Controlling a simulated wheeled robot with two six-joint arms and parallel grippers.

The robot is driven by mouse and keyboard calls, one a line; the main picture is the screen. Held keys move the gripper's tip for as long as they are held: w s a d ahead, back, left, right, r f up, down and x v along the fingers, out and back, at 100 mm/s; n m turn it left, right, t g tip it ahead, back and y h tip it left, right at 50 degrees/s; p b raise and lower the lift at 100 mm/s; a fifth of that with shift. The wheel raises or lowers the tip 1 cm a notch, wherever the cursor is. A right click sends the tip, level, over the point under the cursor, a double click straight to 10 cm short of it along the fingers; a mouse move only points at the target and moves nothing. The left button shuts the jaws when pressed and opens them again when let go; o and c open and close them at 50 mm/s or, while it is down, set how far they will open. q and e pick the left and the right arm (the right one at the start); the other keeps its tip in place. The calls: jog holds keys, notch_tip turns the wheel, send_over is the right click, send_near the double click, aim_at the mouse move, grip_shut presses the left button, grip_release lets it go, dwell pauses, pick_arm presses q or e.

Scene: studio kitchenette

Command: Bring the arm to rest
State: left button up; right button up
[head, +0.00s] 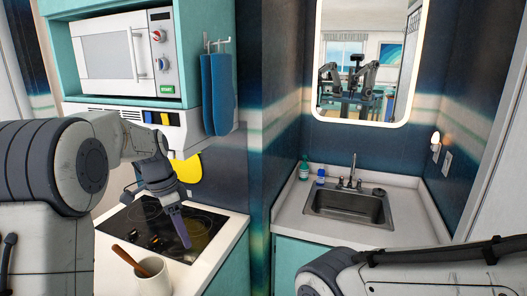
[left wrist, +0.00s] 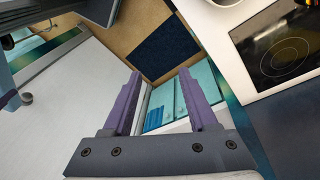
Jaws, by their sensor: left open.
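My left arm comes in from the left in the head view and bends down, with the left gripper (head: 184,238) over the black cooktop (head: 150,226). Its purple fingers point downward. In the left wrist view the two purple fingers of the left gripper (left wrist: 160,76) stand apart with nothing between them. Part of my right arm (head: 420,272) crosses the lower right of the head view; its gripper is outside the frame.
A white mug (head: 150,278) with a wooden utensil stands at the counter's front, near my left gripper. A microwave (head: 124,52) sits above the cooktop. A sink (head: 350,206) is at the right under a mirror (head: 362,60). Blue cloths (head: 217,92) hang between them.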

pick_arm(q)
jog(key=s+d+n, duration=0.1)
jog(key=s+d, duration=0.8)
jog(key=d, duration=0.2)
jog(key=s+d+f+n+b, duration=0.1)
jog(key=s+d+f, duration=0.1)
jog(key=s, duration=0.8)
jog(key=s+d+f+n+y+b, duration=0.1)
jog(key=s+d+f, duration=0.2)
jog(key=s, duration=0.7)
jog(key=shift+s+f+n, duration=0.25)
jog(key=shift+f+n, duration=0.15)
jog(key=shift+f, duration=0.35)
jog(key=shift+d, duration=0.1)
